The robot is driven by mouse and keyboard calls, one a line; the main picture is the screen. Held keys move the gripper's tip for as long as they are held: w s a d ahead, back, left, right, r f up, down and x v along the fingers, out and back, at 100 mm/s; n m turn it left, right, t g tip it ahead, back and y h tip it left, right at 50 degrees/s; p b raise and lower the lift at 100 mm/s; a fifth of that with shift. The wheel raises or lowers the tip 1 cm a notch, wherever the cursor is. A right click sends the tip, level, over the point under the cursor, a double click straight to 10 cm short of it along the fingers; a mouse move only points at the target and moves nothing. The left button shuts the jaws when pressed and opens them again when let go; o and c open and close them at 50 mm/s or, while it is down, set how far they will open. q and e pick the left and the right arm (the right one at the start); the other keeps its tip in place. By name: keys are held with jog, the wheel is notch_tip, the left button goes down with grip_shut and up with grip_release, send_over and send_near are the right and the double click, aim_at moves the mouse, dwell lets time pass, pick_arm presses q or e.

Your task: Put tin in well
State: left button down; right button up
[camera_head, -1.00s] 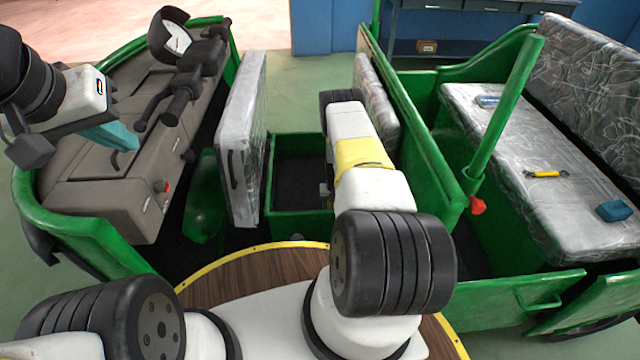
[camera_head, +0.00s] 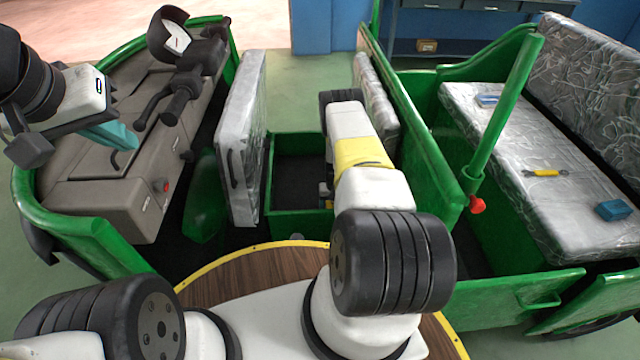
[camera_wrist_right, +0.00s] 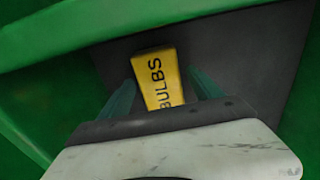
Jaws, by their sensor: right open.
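The yellow tin (camera_wrist_right: 158,80), lettered BULBS, shows in the right wrist view against a dark surface with green walls around it. My right gripper (camera_wrist_right: 163,95) is open, with one teal finger on each side of the tin; whether they touch it is unclear. The well (camera_head: 298,222) is a green-walled box with a dark floor between the seats in the head view. My right arm reaches over its right side, hiding part of it and the right gripper's fingers. My left gripper (camera_head: 113,135) is over the grey dashboard; its opening is unclear.
The grey dashboard (camera_head: 100,195) with handlebars stands at left. A wrapped seat back (camera_head: 240,140) stands left of the well. At right, a wrapped bench (camera_head: 540,190) holds a yellow-handled tool (camera_head: 545,173) and a blue block (camera_head: 613,210). A green post (camera_head: 505,110) rises beside it.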

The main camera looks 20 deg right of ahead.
jog(key=w+a+r+t, duration=0.1)
jog(key=a+r, duration=0.1)
jog(key=r, duration=1.5)
jog(key=w+a+r+t, duration=0.1)
jog(key=a+r, duration=0.1)
jog(key=r, duration=1.5)
jog(key=s+a+r+t+y, duration=0.1)
jog(key=s+a+r, duration=0.1)
jog(key=r, duration=0.6)
jog(key=s+a+r, duration=0.3)
jog(key=r, duration=0.5)
jog(key=s+a+r+n+t+y, duration=0.1)
jog(key=s+a+r, duration=0.1)
jog(key=s+r, duration=0.45)
jog(key=s+a+r+n+t, duration=0.1)
jog(key=s+a+r, duration=0.2)
jog(key=s+r, duration=0.35)
jog(key=s+a+r, duration=0.1)
jog(key=s, duration=0.6)
jog(key=s+a+r+n+t, duration=0.1)
jog(key=s+r, duration=0.1)
jog(key=s, duration=0.5)
jog(key=shift+a, duration=0.4)
jog(key=shift+r, duration=0.1)
